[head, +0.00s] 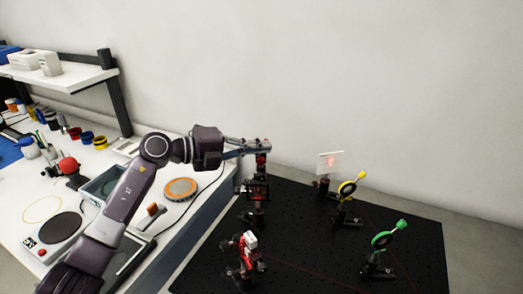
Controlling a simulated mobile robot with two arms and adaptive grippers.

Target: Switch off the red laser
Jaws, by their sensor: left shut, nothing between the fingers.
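My left gripper (262,146) reaches in from the left with its fingers closed and empty. Its tips are at the top of a small red part (261,159) on a post at the back left of the black board; I cannot tell whether they touch. A dark framed mount (258,191) stands just in front of that post. A red device with a white block (250,241) stands nearer, at the board's front left. I cannot tell which red part is the laser. A red glow shows on the white card (330,162). My right gripper is not in view.
A faint red line crosses the board's front. The white bench (185,215) at left holds an orange-topped disc (180,189) and trays.

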